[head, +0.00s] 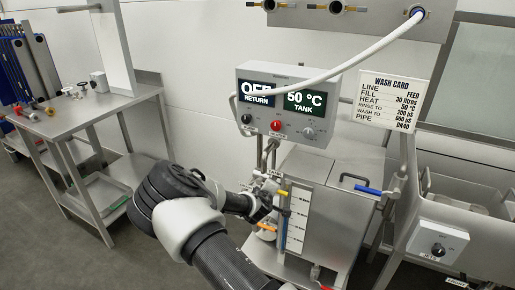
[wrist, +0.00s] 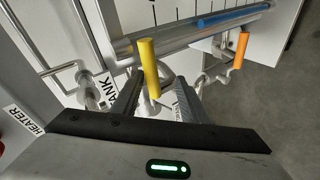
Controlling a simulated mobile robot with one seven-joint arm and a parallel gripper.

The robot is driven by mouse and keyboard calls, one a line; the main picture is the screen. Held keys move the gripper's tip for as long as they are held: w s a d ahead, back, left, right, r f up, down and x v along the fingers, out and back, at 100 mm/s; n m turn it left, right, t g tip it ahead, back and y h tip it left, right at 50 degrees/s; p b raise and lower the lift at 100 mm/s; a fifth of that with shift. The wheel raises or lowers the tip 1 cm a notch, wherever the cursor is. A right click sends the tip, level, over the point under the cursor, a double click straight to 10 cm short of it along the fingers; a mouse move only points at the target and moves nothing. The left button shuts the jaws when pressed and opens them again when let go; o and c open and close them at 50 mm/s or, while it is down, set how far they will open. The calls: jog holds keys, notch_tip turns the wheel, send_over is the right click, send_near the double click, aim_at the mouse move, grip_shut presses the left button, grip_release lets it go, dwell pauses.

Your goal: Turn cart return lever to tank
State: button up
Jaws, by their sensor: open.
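A yellow-handled lever (wrist: 149,68) stands in the wrist view beside a label reading TANK (wrist: 107,86); a second label to its right is partly hidden. I take it to be the cart return lever. My gripper (wrist: 158,92) is open, with one finger on each side of the lever's lower part. I cannot tell whether either finger touches it. In the head view the yellow handle (head: 283,192) shows just beyond my gripper (head: 264,206), in front of the steel tank (head: 338,222). My arm and gripper hide the pipework there.
An orange handle (wrist: 241,50) and a blue bar (wrist: 220,18) are near the lever. The control box (head: 288,106) above reads OFF RETURN and 50 °C TANK. A white hose (head: 345,68) arches over it. A wash card (head: 390,100) hangs at right. A steel bench (head: 85,112) stands left.

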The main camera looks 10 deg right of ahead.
jog(key=a+f+m+t+y+b, duration=0.45)
jog(key=f+m+t, duration=0.25)
jog(key=m, duration=0.2)
jog(key=s+r+p, duration=0.2)
jog(key=s+p, duration=0.1)
jog(key=s, duration=1.1)
jog(key=w+r+m+g+h+p, duration=0.2)
jog(key=w+r+m+g+p, duration=0.1)
jog(key=r, duration=0.4)
jog(key=w+r+m+g+h+p, duration=0.1)
jog(key=w+r+m+g+p, duration=0.2)
jog(key=r, duration=0.4)
jog(key=s+a+r+g+y+p, duration=0.1)
jog(key=s+r+y+p, duration=0.1)
jog(key=r, duration=0.9)
jog(key=s+a+r+n+g+y+p, duration=0.1)
jog(key=s+r+p, duration=0.4)
jog(key=r, duration=0.6)
jog(key=shift+s+a+g+y, duration=0.35)
jog(key=shift+s+a+g, duration=0.1)
jog(key=shift+a+g, duration=0.25)
